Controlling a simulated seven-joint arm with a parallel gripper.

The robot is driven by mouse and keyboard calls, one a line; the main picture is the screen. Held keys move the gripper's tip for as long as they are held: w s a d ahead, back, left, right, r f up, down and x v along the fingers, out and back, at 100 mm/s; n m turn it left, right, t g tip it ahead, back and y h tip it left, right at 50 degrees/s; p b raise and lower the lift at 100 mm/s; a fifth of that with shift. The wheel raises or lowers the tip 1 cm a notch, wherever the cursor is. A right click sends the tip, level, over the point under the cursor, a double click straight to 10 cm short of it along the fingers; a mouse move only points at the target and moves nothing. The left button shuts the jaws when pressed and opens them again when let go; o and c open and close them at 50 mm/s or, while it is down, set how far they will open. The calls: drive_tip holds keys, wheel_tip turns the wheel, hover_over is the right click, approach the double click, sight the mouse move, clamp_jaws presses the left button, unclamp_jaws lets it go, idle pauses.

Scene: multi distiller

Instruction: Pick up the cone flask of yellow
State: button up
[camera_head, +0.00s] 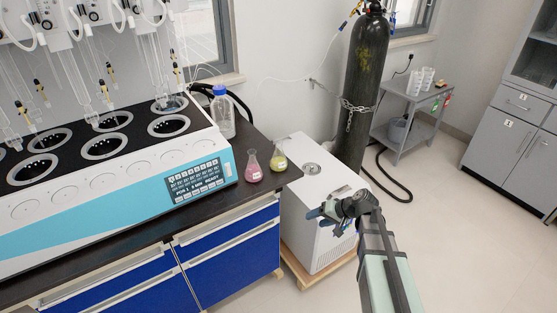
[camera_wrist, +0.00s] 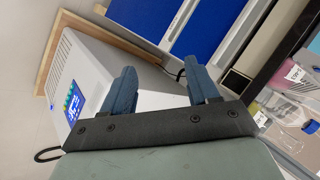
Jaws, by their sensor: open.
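The cone flask of yellow (camera_head: 278,161) stands upright on the right end of the dark bench top in the head view, beside a cone flask of pink (camera_head: 253,167). My gripper (camera_head: 319,213) is open and empty, to the right of and nearer than the flasks, in front of the white box unit. In the wrist view my two blue fingers (camera_wrist: 160,66) are spread apart with nothing between them.
A white multi-place distiller (camera_head: 190,179) fills the bench to the left of the flasks. A clear bottle with a blue cap (camera_head: 222,114) stands behind them. A white box unit (camera_head: 312,222) and a dark gas cylinder (camera_head: 367,80) stand right of the bench.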

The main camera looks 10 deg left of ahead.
sight(278, 143)
drive_tip(key=w+a+r+n+t+y, duration=0.3)
drive_tip(key=w+r+n+y, duration=0.15)
drive_tip(key=r, duration=0.45)
drive_tip(key=w+a+r+n+t+y, duration=0.25)
drive_tip(key=w+r+n+y, duration=0.2)
drive_tip(key=r, duration=0.45)
drive_tip(key=w+a+n, duration=0.1)
drive_tip(key=a, duration=0.1)
drive_tip(key=w+a+n, duration=0.1)
drive_tip(key=w+a, duration=0.1)
drive_tip(key=a, duration=0.1)
drive_tip(key=w+a+n, duration=0.1)
drive_tip(key=a, duration=0.2)
drive_tip(key=shift+w+r+h, duration=0.1)
drive_tip(key=shift+w+h, duration=0.3)
drive_tip(key=shift+r+x, duration=0.15)
drive_tip(key=shift+x, duration=1.15)
drive_tip(key=shift+r+x, duration=0.15)
drive_tip(key=shift+x, duration=1.15)
drive_tip(key=shift+w, duration=0.1)
clamp_jaws()
